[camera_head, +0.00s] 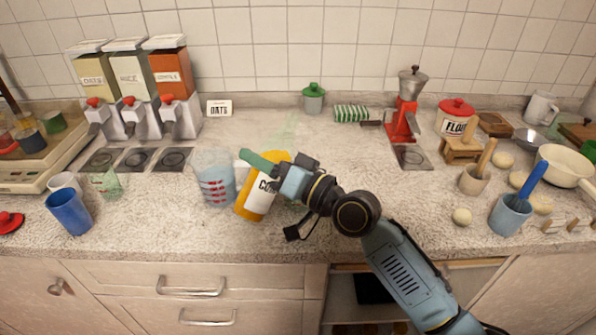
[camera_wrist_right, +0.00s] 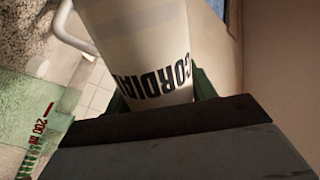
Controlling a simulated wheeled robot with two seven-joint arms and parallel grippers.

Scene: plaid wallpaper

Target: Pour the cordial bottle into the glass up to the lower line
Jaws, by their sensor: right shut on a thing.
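The cordial bottle (camera_head: 257,196), orange with a white label, is tilted in my right gripper (camera_head: 268,171) above the counter. Its label with the letters CORDIAL also fills the middle of the right wrist view (camera_wrist_right: 158,60). The right gripper is shut around the bottle. A clear measuring cup with red marks (camera_head: 214,186) stands just left of the bottle. A clear greenish glass (camera_head: 106,184) stands farther left, by a blue cup. I cannot make out a line on that glass or any flowing liquid. My left gripper is not in view.
A blue cup (camera_head: 69,212) and a white cup (camera_head: 65,183) stand at the left. Three dispensers (camera_head: 130,85) are at the back left. A red grinder (camera_head: 404,119) and flour jar (camera_head: 455,117) are at the back right.

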